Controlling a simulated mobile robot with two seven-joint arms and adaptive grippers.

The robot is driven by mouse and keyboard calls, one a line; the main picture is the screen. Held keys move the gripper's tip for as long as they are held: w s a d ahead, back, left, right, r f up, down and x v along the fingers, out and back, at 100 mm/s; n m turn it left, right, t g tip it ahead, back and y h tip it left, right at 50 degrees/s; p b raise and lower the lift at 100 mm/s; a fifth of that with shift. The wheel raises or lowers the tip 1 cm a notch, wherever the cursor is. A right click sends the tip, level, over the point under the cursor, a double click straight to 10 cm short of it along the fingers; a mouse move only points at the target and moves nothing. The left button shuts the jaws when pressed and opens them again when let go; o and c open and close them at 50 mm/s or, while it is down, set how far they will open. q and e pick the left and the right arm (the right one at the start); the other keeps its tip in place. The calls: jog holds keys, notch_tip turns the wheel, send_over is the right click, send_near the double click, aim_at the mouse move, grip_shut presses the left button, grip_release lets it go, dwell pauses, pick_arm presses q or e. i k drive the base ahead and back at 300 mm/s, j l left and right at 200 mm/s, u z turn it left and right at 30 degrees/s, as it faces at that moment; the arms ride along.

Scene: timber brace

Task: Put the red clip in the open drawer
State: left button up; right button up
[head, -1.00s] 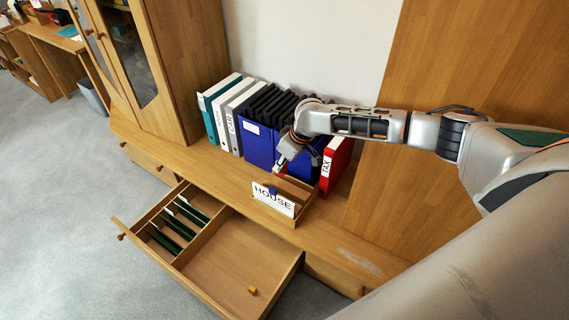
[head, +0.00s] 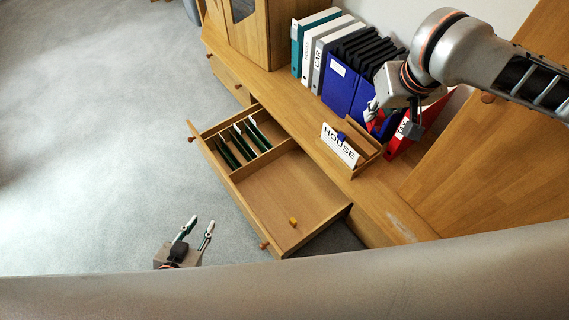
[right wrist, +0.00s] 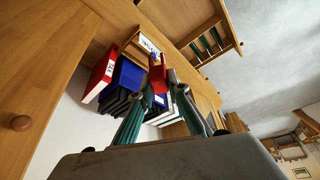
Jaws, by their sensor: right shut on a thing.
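My right gripper (head: 388,122) is shut on the red clip (head: 375,128), above the shelf near the binders. In the right wrist view the red clip (right wrist: 157,73) sits between the fingertips. The open drawer (head: 285,190) is pulled out below the shelf, to the left of my right gripper. My left gripper (head: 196,230) is open and empty, over the floor to the left of the drawer.
A wooden card box with a HOUSE card (head: 339,146) and a blue clip (head: 341,136) stands on the shelf between my right gripper and the drawer. Blue binders (head: 342,88) and a red TAX binder (head: 402,140) stand behind. The floor left of the drawer is clear.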

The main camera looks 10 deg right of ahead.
aim_at(276, 204)
jog(key=j, duration=0.35)
jog(key=k+j+z, duration=0.1)
jog(key=j, duration=0.3)
jog(key=i+j, duration=0.1)
jog(key=j, duration=0.3)
jog(key=j+z, duration=0.1)
jog(key=j, duration=0.3)
jog(key=i+j+z, duration=0.15)
jog(key=i+j, duration=0.35)
jog(key=i, duration=0.1)
